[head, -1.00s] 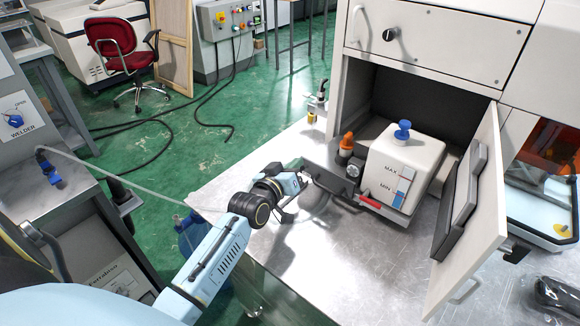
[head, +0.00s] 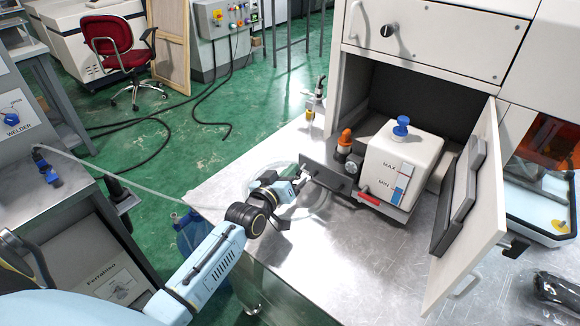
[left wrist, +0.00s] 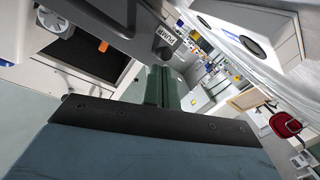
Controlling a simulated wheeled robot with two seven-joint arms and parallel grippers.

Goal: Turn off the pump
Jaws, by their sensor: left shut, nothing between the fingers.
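The pump unit has a white tank (head: 400,160) with a blue cap (head: 401,125), MAX and MIN marks, an orange-topped fitting (head: 345,139) and a red lever (head: 368,199) at its lower front. It sits at the mouth of an open cabinet. A dark front plate (head: 328,176) stands at its left side. In the left wrist view, a dark plate (left wrist: 150,27) carries a PUMP label (left wrist: 168,34). My left gripper (head: 303,176) is shut and empty, close to the dark plate's left end; contact is unclear. Its fingers also show in the wrist view (left wrist: 160,86). My right gripper is not seen.
The cabinet door (head: 475,205) stands open at the right. A clear hose loops over the metal table (head: 345,250) by my gripper. A small valve fitting (head: 313,105) is behind it. A dark glossy object (head: 557,290) lies at the lower right. The front of the table is clear.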

